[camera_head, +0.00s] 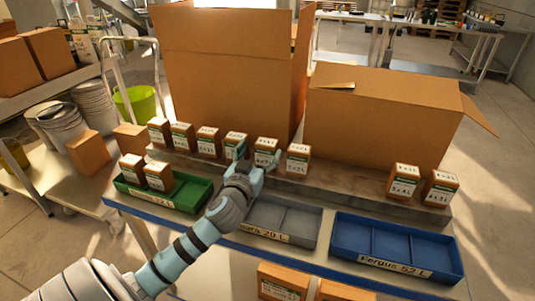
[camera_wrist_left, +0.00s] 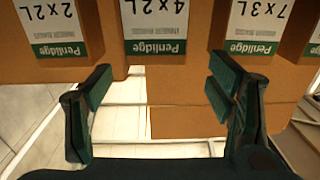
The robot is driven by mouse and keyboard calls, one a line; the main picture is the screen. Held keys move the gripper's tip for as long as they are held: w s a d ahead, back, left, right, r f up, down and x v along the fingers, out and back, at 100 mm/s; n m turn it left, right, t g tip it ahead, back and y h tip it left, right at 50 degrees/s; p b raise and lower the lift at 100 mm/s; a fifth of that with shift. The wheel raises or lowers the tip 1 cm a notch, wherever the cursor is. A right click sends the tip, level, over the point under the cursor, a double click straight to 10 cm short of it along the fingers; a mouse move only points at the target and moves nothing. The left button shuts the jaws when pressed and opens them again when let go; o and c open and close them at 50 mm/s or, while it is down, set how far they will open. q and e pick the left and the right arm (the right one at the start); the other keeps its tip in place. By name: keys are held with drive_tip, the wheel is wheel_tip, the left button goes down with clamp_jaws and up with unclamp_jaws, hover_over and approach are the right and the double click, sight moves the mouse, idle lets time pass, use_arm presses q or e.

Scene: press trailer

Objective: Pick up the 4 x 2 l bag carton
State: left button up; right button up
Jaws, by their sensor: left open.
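The 4 x 2 L bag carton (camera_head: 267,145) is a small brown box with a white and green label. It stands in the row on the raised ledge, and its upside-down label (camera_wrist_left: 157,22) shows at the top middle of the left wrist view. My left gripper (camera_head: 254,160) is in front of it, open and empty. In the left wrist view my left gripper (camera_wrist_left: 160,83) has its two fingers spread to either side of this carton's line, with the fingertips just short of the label. My right gripper is not in view.
Close neighbours are the 2 x 2 L carton (camera_head: 298,158) and the 7 x 3 L carton (camera_wrist_left: 256,22). Below the ledge are green (camera_head: 195,202), grey (camera_head: 270,237) and blue (camera_head: 395,268) trays; the green one holds two cartons. Large open boxes (camera_head: 232,80) stand behind.

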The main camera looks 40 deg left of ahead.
sight(264, 147)
use_arm(q)
drive_tip(key=x, duration=0.5)
drive_tip(key=shift+w+d+f, duration=0.1)
drive_tip(key=shift+w, duration=0.35)
drive_tip(key=c, duration=1.4)
